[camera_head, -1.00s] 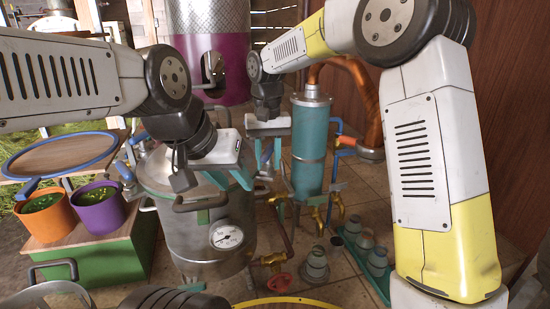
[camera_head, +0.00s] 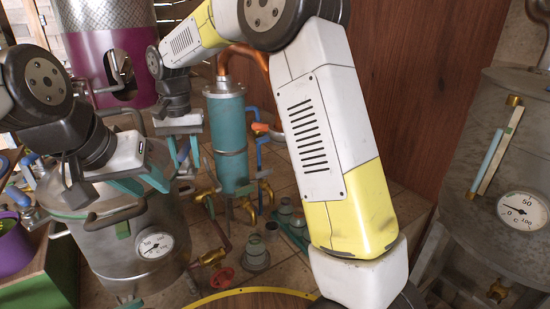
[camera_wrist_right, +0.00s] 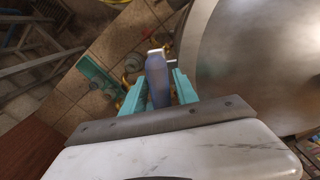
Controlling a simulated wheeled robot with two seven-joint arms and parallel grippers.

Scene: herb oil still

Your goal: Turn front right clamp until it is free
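The steel still pot (camera_head: 105,262) stands at the left in the head view, with a round gauge on its front. My right gripper (camera_head: 184,152) is at the right side of the pot's rim. In the right wrist view, a blue-grey clamp handle (camera_wrist_right: 157,76) lies between the teal fingers of this gripper (camera_wrist_right: 160,92), close to both. Whether they press on it cannot be told. My left gripper (camera_head: 140,183) is above the pot's front rim, its teal fingers apart with nothing visible between them. The clamp's lower part is hidden.
A teal cylinder (camera_head: 227,140) with brass taps stands behind the pot. A red valve wheel (camera_head: 223,275) and grey jars (camera_head: 255,252) are low in front. A grey tank (camera_head: 490,240) is at the right. A purple pot (camera_head: 12,250) is at the left edge.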

